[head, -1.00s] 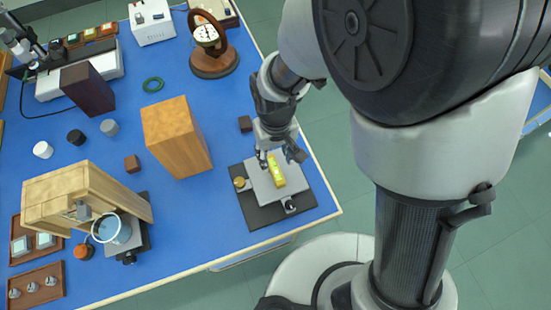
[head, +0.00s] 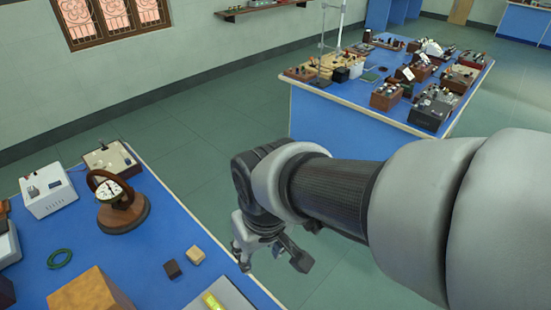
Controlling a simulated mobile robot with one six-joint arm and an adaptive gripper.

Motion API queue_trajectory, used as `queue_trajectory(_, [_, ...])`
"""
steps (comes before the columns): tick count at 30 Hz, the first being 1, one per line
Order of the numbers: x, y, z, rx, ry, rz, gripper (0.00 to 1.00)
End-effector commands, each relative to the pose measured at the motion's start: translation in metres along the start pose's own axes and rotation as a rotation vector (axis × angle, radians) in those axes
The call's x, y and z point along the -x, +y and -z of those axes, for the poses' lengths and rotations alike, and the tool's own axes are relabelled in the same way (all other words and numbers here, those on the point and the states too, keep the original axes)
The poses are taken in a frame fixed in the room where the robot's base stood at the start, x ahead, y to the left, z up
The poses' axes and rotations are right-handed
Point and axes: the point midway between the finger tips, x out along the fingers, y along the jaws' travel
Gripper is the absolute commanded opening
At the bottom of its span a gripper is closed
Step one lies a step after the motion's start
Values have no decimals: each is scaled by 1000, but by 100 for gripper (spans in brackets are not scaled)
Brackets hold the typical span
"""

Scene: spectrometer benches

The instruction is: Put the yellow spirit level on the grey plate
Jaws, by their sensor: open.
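The yellow spirit level (head: 211,300) shows at the bottom edge of the head view, cut off by the frame. It lies on the light grey plate (head: 232,296), of which only the far part is in view. My gripper (head: 272,263) is open and empty, apart from the level. In the picture it is up and to the right of the plate, by the right edge of the blue bench.
A dark cube (head: 172,269) and a pale wooden cube (head: 194,255) sit beyond the plate. A large wooden block (head: 90,292), green ring (head: 60,258) and round dial instrument (head: 112,194) stand left. Another blue bench (head: 345,118) with several instruments stands across the green floor.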

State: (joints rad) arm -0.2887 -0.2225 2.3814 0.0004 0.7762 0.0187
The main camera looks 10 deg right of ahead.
Motion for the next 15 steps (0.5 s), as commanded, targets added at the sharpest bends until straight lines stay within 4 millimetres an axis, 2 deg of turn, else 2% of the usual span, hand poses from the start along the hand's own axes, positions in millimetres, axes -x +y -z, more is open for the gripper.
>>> queue_trajectory(1, [19,16,-11,-49,44,-11,43])
queue_trajectory(6, [59,48,-51,-173,136,-51,43])
queue_trajectory(10, [73,58,-73,-231,180,-75,43])
queue_trajectory(15, [78,62,-85,-260,201,-88,43])
